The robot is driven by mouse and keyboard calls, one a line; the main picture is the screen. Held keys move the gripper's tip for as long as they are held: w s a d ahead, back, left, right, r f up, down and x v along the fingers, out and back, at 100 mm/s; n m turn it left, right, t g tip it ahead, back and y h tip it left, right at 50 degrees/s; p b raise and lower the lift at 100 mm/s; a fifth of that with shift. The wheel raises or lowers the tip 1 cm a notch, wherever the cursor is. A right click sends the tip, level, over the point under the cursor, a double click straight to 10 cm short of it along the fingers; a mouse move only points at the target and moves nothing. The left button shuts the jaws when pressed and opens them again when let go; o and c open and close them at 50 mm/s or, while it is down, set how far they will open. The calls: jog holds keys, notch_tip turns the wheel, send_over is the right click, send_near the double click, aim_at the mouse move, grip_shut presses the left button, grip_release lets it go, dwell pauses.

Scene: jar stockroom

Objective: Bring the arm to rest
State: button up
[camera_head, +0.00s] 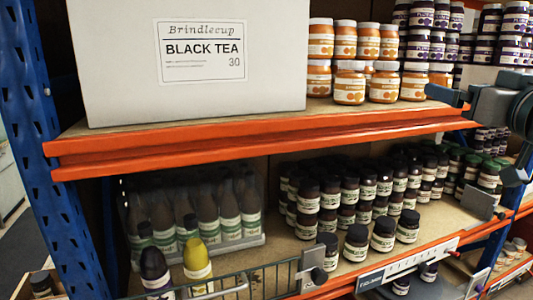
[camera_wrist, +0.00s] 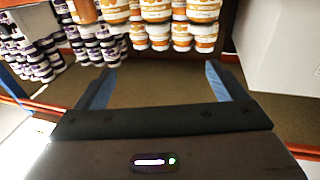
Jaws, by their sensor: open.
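My gripper (camera_head: 448,96) is at the right of the head view, in front of the upper shelf near its orange front edge. In the wrist view its two blue fingers stand wide apart, with the gripper (camera_wrist: 158,82) open and nothing between them. Bare shelf board shows between and beyond the fingers. Jars with orange contents (camera_head: 350,84) stand past the fingers, and they also show along the top of the wrist view (camera_wrist: 157,35). My gripper touches none of them in the wrist view.
A large white Black Tea box (camera_head: 200,90) stands on the upper shelf (camera_head: 250,137). Purple-labelled jars (camera_head: 430,35) stand to the right. The lower shelf holds dark jars (camera_head: 383,234) and wrapped bottles (camera_head: 195,210). A wire basket with a yellow bottle (camera_head: 197,258) is in front.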

jog(key=a+f+m+g+h, duration=0.2)
jog(key=f+m+g+h, duration=0.1)
jog(key=f, duration=0.8)
jog(key=a+f+m+g+h, duration=0.2)
jog(key=f+m+g+h, duration=0.15)
jog(key=f, duration=0.65)
jog(key=s+a+f+n+g+y, duration=0.2)
jog(key=s+a+f+g, duration=0.2)
jog(key=f, duration=0.5)
jog(key=s+a+f+n+g+y, duration=0.3)
jog(key=s+a+f+g, duration=0.1)
jog(key=s+a+f, duration=0.5)
jog(key=shift+a+f, duration=0.2)
jog(key=shift+a, duration=0.15)
